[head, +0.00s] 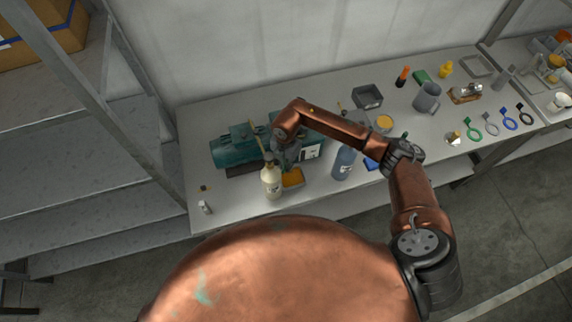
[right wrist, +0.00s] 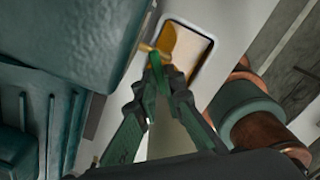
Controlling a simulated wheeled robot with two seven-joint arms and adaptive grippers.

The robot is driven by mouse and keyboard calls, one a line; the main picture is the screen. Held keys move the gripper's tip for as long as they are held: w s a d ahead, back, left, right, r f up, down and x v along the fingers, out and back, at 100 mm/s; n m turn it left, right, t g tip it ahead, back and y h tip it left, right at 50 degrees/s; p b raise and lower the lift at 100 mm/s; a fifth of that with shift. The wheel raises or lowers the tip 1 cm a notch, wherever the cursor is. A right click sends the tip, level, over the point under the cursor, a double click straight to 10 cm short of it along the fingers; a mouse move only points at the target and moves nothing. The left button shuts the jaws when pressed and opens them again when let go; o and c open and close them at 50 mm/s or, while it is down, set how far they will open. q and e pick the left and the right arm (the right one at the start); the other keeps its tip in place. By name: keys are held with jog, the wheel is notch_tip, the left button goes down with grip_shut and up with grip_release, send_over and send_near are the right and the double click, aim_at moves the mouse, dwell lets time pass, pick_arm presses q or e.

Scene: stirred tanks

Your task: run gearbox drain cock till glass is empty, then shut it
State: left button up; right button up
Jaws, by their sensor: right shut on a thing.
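The teal gearbox (head: 232,149) lies on the bench at left of centre in the head view. Its teal casing (right wrist: 85,35) fills the upper left of the right wrist view. My right gripper (head: 287,160) is at the gearbox's right front part. In the right wrist view its fingertips (right wrist: 161,75) are shut on the small brass drain cock (right wrist: 147,47). A shallow tray (head: 293,178) with an orange-amber inside sits below. In the wrist view the tray (right wrist: 207,58) shows an amber patch beside a pale area. I cannot make out the glass or its level. My left gripper is not in view.
A cream bottle (head: 271,181) stands close in front of the gearbox, left of the tray. A blue bottle (head: 344,162) stands to the right. A grey jug (head: 427,97) and several coloured rings are further right. The bench's left end is mostly clear.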

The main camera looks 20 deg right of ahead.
grip_shut()
jog(key=shift+s+d+n+b, duration=0.1)
jog(key=shift+d+n+b, duration=0.1)
jog(key=shift+n+b, duration=0.65)
jog(key=shift+s+d+n+b, duration=0.1)
jog(key=shift+d+n+b, duration=0.1)
jog(key=shift+n+b, duration=0.7)
jog(key=shift+s+d+n+b, duration=0.15)
jog(key=shift+n+b, duration=0.25)
jog(key=shift+n, duration=0.95)
jog(key=o, duration=0.7)
grip_release()
